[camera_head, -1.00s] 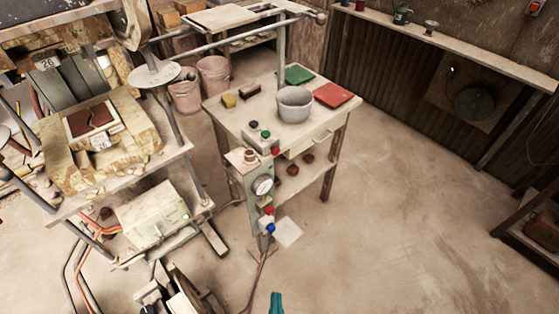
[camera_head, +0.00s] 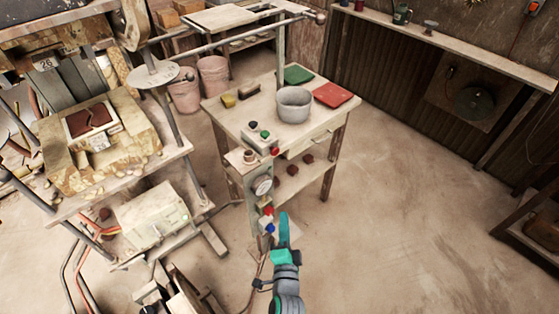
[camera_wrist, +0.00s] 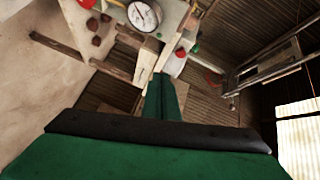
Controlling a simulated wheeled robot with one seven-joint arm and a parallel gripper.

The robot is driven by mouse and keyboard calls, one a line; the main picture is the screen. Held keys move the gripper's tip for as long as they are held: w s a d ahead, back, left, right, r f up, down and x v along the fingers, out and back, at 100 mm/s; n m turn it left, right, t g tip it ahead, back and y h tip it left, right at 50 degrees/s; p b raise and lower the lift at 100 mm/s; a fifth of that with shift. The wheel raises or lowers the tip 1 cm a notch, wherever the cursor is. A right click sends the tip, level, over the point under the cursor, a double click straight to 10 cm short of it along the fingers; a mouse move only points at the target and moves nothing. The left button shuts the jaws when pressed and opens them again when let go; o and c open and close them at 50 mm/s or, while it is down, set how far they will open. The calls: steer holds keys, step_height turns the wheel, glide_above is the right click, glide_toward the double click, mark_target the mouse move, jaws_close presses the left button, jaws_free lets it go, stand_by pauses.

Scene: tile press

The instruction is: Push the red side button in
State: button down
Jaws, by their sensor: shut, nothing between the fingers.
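The red side button (camera_head: 268,211) sits on the narrow grey panel of the small table, below a round gauge (camera_head: 262,185). A blue button (camera_head: 269,228) is just under it. In the wrist view a red button (camera_wrist: 181,53) shows just right of the fingertips, with the gauge (camera_wrist: 144,15) above. My gripper (camera_head: 284,216) is shut and empty, its green fingers pointing up in the head view. It is close to the right of the red and blue buttons. I see no clear contact with the red button, and the exact depth gap cannot be told.
A control box (camera_head: 262,142) with green and red buttons is on the tabletop. The press (camera_head: 100,150) is at left. The floor at right is clear.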

steer(key=w+d+r+m, duration=0.2)
steer(key=w+r, duration=0.2)
steer(key=w, duration=0.4)
steer(key=shift+w+d+r+m+t, duration=0.3)
steer(key=shift+d+r+m, duration=0.05)
steer(key=shift+d+m, duration=0.05)
steer(key=shift+w, duration=0.1)
glide_toward(273, 150)
steer(key=w+d+f, duration=0.1)
steer(key=w+d, duration=0.2)
steer(key=d, duration=0.2)
steer(key=shift+w+a+f, duration=0.15)
steer(key=shift+w+a, duration=0.4)
steer(key=shift+w, duration=0.25)
steer(key=shift+w+a+f, duration=0.15)
steer(key=shift+w+a, duration=0.4)
steer(key=shift+w, duration=0.25)
